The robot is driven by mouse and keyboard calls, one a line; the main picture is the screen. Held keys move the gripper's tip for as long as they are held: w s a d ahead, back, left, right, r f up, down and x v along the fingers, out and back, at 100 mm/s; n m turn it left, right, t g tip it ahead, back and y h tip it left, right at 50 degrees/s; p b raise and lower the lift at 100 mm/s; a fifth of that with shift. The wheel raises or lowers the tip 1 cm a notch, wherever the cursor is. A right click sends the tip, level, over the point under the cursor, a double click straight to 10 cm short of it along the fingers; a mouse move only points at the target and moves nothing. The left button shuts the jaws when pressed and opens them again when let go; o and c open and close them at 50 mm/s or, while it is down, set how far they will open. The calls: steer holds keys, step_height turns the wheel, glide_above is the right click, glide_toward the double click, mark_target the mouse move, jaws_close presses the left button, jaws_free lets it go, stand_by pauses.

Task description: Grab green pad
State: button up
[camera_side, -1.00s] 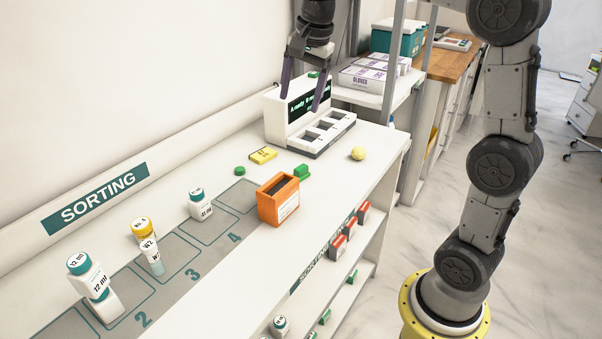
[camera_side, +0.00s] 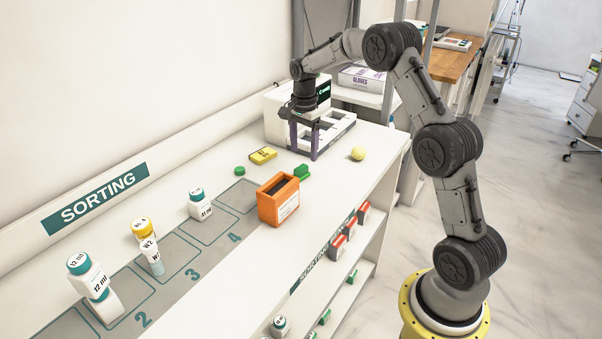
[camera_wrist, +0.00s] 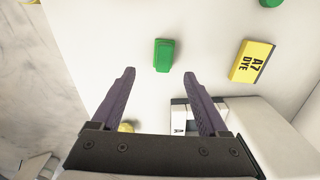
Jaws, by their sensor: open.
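A small green block (camera_side: 302,171), the likely green pad, lies on the white counter just behind the orange box. In the wrist view the green block (camera_wrist: 164,55) sits a little ahead of the fingertips, between their lines. My gripper (camera_side: 304,153) points down above the counter, in front of the white machine. In the wrist view my gripper (camera_wrist: 160,74) is open, with nothing between its two purple fingers. A flat round green cap (camera_side: 239,170) lies farther left, and part of it shows at the top of the wrist view (camera_wrist: 271,2).
The orange box (camera_side: 279,200) stands near the green block. A yellow A7 dye box (camera_side: 263,155) lies to its left and a yellow ball (camera_side: 358,153) to its right. The white machine (camera_side: 279,111) stands close behind my gripper. Bottles (camera_side: 200,205) stand at left.

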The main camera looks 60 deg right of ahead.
mark_target(301, 167)
steer(key=shift+w+a+f, duration=0.15)
steer(key=shift+f, duration=1.6)
steer(key=shift+w+a+f, duration=0.1)
steer(key=shift+w+f, duration=0.05)
steer(key=shift+f, duration=1.55)
jaws_close()
